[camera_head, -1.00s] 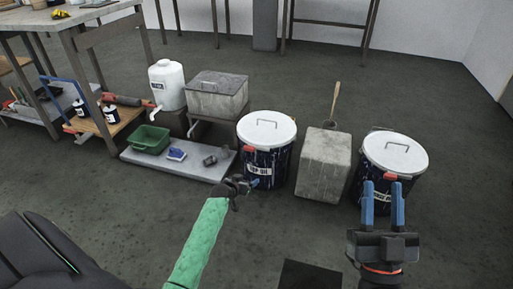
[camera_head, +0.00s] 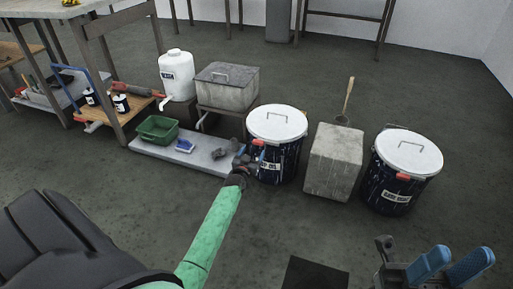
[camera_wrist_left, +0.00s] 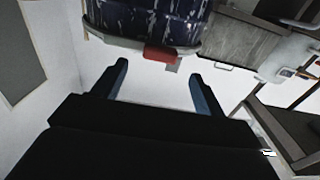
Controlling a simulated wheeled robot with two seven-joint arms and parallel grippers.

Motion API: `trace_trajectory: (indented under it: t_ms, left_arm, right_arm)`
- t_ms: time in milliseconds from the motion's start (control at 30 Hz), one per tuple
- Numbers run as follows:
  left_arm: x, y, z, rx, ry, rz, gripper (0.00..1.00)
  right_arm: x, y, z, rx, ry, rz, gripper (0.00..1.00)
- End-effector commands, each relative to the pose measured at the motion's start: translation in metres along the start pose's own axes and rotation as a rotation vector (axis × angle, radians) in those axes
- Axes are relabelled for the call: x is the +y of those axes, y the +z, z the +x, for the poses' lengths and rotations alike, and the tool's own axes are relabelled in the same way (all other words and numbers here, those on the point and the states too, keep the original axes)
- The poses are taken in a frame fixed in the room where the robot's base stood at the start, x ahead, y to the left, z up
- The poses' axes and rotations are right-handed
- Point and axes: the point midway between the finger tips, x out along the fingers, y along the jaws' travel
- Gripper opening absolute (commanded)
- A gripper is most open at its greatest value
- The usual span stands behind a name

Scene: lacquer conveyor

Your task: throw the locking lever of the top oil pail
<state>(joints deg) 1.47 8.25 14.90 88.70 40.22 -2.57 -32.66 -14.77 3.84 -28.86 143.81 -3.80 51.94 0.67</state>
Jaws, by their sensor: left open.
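The top oil pail (camera_head: 284,173) is dark blue with white streaks, a white lid (camera_head: 277,124) and a label. Its red locking lever (camera_head: 258,143) sits at the rim on the near left side. My left gripper (camera_head: 249,158) is close in front of the pail, just below the lever, and partly covers the label. In the left wrist view the red lever (camera_wrist_left: 160,55) shows beyond the open, empty fingers (camera_wrist_left: 158,82), apart from them. My right gripper (camera_head: 462,254) is open and empty at the lower right, away from the pails.
A second lidded pail (camera_head: 392,190) with a red lever stands at the right. A concrete block (camera_head: 333,165) stands between the pails. A low grey platform (camera_head: 207,160) with a green tray (camera_head: 158,128) lies to the left.

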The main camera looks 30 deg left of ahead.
Motion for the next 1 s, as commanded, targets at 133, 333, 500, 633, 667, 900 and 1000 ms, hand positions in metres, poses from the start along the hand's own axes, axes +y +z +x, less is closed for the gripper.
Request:
trace_trajectory:
  t_ms: [133,333,500,633,667,900,1000]
  left_arm:
    - [0.000,0.002,0.022,0.000,0.000,-0.002,0.72]
    - [0.000,0.002,0.044,-0.001,0.001,-0.002,0.72]
    - [0.000,0.001,0.053,-0.001,0.001,-0.001,0.72]
    - [0.000,0.000,0.055,-0.002,0.001,-0.001,0.72]
    - [0.000,0.000,0.055,-0.002,0.001,-0.001,0.72]
    - [0.000,0.000,0.054,-0.002,0.001,-0.001,0.54]
    - [0.000,0.000,0.054,-0.002,0.001,-0.001,0.34]
  right_arm:
    - [-0.001,0.001,-0.010,-0.009,-0.009,-0.003,0.36]
    - [-0.002,0.002,-0.017,-0.018,-0.019,-0.008,0.36]
    - [-0.003,0.003,-0.019,-0.023,-0.023,-0.011,0.36]
    - [-0.003,0.003,-0.020,-0.024,-0.023,-0.012,0.36]
    - [-0.003,0.003,-0.020,-0.025,-0.023,-0.012,0.36]
    - [-0.003,0.003,-0.020,-0.026,-0.023,-0.011,0.36]
    - [-0.003,0.003,-0.020,-0.026,-0.023,-0.011,0.36]
